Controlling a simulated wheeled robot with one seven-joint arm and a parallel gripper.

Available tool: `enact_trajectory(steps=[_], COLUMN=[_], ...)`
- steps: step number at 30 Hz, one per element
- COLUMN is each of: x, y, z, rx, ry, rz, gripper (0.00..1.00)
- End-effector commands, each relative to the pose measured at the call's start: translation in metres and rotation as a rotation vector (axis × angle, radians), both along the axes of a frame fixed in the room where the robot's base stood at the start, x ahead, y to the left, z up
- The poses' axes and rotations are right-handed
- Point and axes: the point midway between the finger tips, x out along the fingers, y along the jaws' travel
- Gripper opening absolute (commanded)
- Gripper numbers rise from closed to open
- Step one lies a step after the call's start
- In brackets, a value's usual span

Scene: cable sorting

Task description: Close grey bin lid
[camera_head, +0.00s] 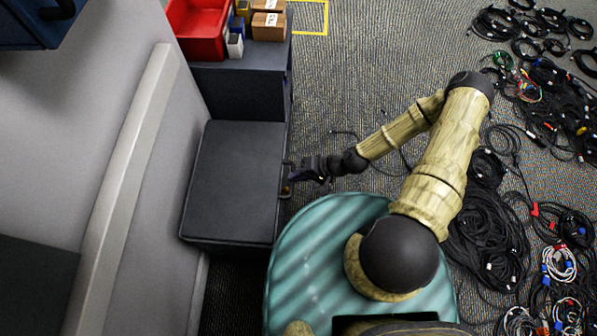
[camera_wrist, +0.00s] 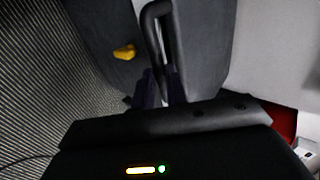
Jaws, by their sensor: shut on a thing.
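The grey bin (camera_head: 235,185) is a dark box beside the wall, and its flat lid appears to lie down over its top. My gripper (camera_head: 290,178) is at the bin's right side, reaching in from the right. In the wrist view a black loop handle (camera_wrist: 147,27) stands out from the dark grey bin face (camera_wrist: 215,50). My gripper's fingers (camera_wrist: 160,88) are shut on the near end of this handle. A small yellow piece (camera_wrist: 124,52) sits on the bin face beside the handle. The fingertips are partly hidden in the head view.
A second dark cabinet (camera_head: 240,85) stands behind the bin, with a red tray (camera_head: 197,28) and small boxes (camera_head: 268,25) on top. A pale wall with a rail (camera_head: 130,150) runs along the left. Several cable coils (camera_head: 490,235) cover the carpet at right.

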Motion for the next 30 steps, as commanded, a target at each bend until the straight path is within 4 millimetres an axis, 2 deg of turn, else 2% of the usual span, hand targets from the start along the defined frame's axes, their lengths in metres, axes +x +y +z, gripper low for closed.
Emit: enact_trajectory(steps=[1, 9, 22, 23, 24, 25, 30], x=[-0.001, -0.002, -0.002, -0.001, -0.001, -0.001, -0.001], y=[-0.002, -0.004, -0.005, -0.005, -0.005, -0.005, -0.005], z=[-0.013, -0.033, -0.037, -0.037, -0.037, -0.037, -0.036], rx=[-0.004, -0.009, -0.010, -0.010, -0.010, -0.010, -0.010], ry=[0.005, 0.007, 0.010, 0.010, 0.010, 0.009, 0.007], rz=[-0.001, 0.002, -0.002, -0.003, -0.003, -0.003, -0.002], gripper=[0.00, 0.00, 0.00, 0.24, 0.32, 0.36, 0.36])
